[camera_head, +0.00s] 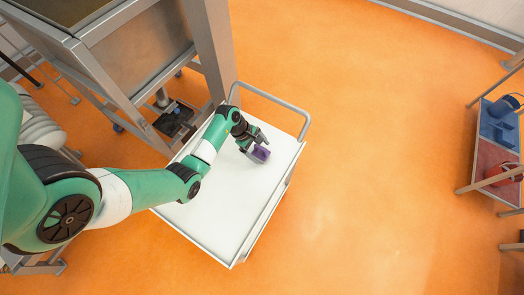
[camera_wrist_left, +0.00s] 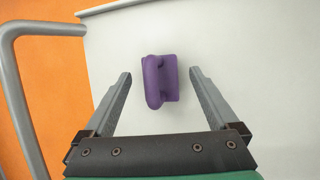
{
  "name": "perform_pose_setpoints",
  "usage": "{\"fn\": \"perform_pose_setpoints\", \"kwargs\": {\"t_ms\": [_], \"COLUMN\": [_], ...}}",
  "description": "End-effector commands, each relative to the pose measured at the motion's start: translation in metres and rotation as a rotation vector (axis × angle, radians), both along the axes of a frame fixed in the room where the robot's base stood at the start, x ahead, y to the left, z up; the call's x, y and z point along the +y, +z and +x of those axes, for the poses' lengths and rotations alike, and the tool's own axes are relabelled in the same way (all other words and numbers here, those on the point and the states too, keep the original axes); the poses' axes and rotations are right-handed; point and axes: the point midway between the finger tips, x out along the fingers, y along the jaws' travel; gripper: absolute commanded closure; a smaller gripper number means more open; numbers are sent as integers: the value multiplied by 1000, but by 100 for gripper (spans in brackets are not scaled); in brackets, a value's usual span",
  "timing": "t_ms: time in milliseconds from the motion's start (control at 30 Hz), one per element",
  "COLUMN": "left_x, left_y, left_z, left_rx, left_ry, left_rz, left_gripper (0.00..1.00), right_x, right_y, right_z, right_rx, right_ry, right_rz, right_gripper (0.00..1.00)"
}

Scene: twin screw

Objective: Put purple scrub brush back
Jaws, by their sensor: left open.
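The purple scrub brush (camera_head: 260,154) lies on the white top of a cart (camera_head: 235,205), towards its handle end. My left gripper (camera_head: 255,142) is right at the brush, over the cart top. In the left wrist view, the brush (camera_wrist_left: 161,80) shows its handle and lies between the two spread fingers (camera_wrist_left: 160,78), with a gap on each side. The left gripper is open and holds nothing. My right gripper is not in view.
The cart's grey handle (camera_head: 285,98) rises at its far end. A large metal frame machine (camera_head: 140,60) stands beside the cart on the left. A rack with blue (camera_head: 500,107) and red (camera_head: 498,172) items stands at the far right. Orange floor between is clear.

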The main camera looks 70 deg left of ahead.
Motion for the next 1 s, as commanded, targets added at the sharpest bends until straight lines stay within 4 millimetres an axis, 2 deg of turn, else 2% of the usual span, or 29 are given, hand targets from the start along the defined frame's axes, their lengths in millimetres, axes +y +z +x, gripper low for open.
{"fn": "perform_pose_setpoints", "kwargs": {"t_ms": [33, 100, 333, 500, 833, 933, 1000], "left_x": [4, 7, 17, 19, 19, 19, 17], "left_y": [17, 34, 75, 86, 85, 93, 112], "left_z": [-4, -10, -28, -33, -33, -21, 6], "left_rx": [-3, -4, -3, -2, -1, -44, -143], "left_ry": [3, 3, 2, 1, 0, 6, 21], "left_rz": [3, 3, 0, 0, 0, 4, 5], "left_gripper": [7, 7, 7, 7, 7, 7, 7], "right_x": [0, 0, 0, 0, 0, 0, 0], "right_y": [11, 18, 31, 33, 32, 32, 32], "right_z": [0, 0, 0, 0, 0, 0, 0], "right_rx": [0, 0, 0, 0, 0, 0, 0], "right_ry": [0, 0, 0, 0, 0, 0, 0], "right_rz": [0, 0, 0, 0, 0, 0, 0], "right_gripper": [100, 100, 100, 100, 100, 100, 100]}}
